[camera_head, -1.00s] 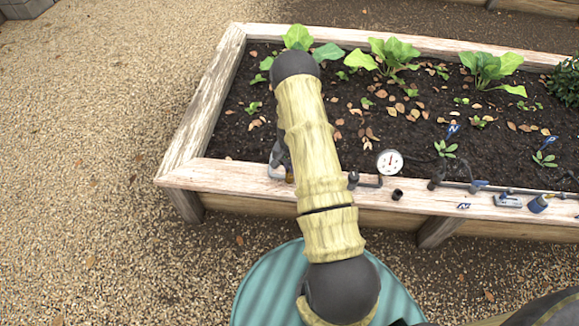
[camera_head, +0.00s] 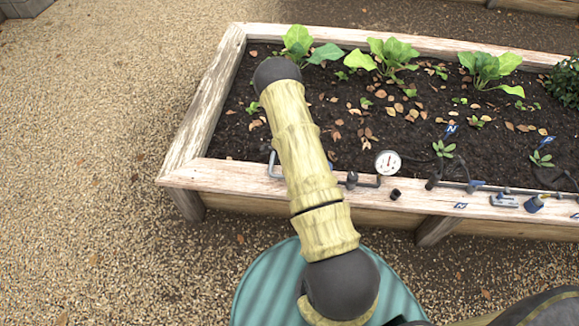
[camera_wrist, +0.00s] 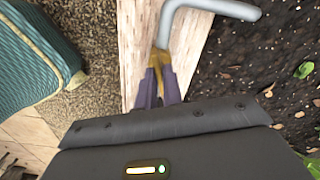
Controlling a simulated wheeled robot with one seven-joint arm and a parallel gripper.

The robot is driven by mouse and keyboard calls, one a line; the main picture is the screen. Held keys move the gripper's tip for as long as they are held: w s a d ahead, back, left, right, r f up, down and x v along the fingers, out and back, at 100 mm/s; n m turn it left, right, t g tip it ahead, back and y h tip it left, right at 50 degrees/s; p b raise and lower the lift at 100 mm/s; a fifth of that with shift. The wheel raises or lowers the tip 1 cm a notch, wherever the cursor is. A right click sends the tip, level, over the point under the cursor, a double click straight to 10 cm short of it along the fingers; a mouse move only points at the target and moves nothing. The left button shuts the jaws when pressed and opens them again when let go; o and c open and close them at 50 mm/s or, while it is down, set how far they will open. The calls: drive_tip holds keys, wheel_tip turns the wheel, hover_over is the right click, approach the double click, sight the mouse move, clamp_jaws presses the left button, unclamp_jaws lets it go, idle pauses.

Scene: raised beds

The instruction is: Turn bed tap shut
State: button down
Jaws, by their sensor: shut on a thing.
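The bed tap (camera_wrist: 160,60) shows in the wrist view as a yellow brass-coloured body with a bent grey pipe (camera_wrist: 225,8) beyond it, on the wooden bed rim. My gripper (camera_wrist: 158,80) has its two purple fingers closed on the tap's brass-coloured part. The fingers hide part of the tap, so I cannot tell its handle's angle. In the head view only the bent grey pipe (camera_head: 273,166) shows, left of my arm on the front rim. My arm hides the gripper and the rest of the tap there.
The raised bed's pale wooden rim (camera_head: 228,174) runs along the front. A dial gauge (camera_head: 388,163), black drip line and small tools (camera_head: 503,201) are to the right. Leafy plants (camera_head: 298,42) grow in the soil. A ribbed teal container (camera_head: 262,290) stands in front; gravel lies left.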

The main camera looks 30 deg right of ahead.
drive_tip(key=shift+m+p, duration=0.35)
drive_tip(key=shift+m, duration=1.85)
drive_tip(key=c, duration=1.5)
unclamp_jaws()
drive_tip(key=shift+c, duration=0.2)
wheel_tip(320, 180, up, 17)
drive_tip(key=p, duration=0.2)
drive_tip(key=shift+r, duration=0.2)
drive_tip(key=shift+w, duration=0.1)
